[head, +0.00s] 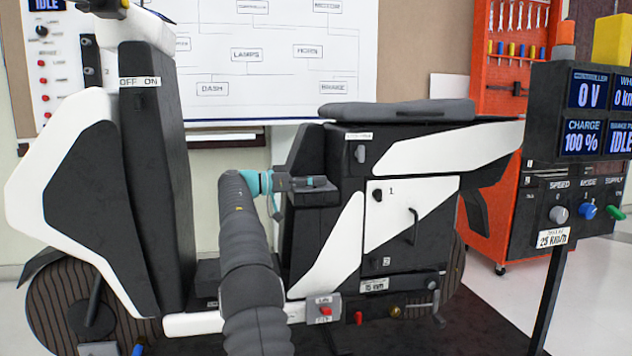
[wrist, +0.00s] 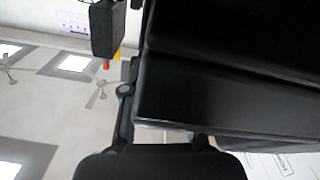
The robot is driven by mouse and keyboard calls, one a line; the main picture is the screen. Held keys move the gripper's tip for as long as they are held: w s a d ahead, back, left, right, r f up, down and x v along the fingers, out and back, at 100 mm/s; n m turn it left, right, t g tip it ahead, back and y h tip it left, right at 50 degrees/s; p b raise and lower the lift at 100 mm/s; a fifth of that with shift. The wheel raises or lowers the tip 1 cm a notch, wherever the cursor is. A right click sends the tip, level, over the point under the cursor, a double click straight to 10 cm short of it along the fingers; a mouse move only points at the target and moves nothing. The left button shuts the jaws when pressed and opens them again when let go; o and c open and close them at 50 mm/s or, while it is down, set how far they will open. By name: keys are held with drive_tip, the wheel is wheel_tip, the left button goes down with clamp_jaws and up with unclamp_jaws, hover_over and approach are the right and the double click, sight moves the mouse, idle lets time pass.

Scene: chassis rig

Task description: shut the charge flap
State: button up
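The black and white scooter (head: 340,235) stands across the head view. My gripper (head: 318,183) reaches in from the left at a black box-like part (head: 310,198) just below the seat's front end. I cannot make out the charge flap for certain; it may be the dark panel at this part, partly behind my gripper. In the wrist view a large black panel (wrist: 230,105) fills the right side, very close to my gripper. One finger (wrist: 124,105) shows left of the panel; the other is mostly hidden. I cannot tell whether they touch it or what the opening is.
The grey seat (head: 400,112) overhangs above right of my gripper. The white-and-black side panel with a handle (head: 412,228) is to the right. The front shield (head: 150,180) stands to the left. A console on a post (head: 580,150) is at far right.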

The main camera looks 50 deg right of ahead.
drive_tip(key=shift+o, duration=0.8)
drive_tip(key=shift+w, duration=0.1)
drive_tip(key=v, duration=0.7)
drive_tip(key=shift+a, duration=0.25)
drive_tip(key=shift+w, duration=0.1)
drive_tip(key=shift+a+r, duration=0.1)
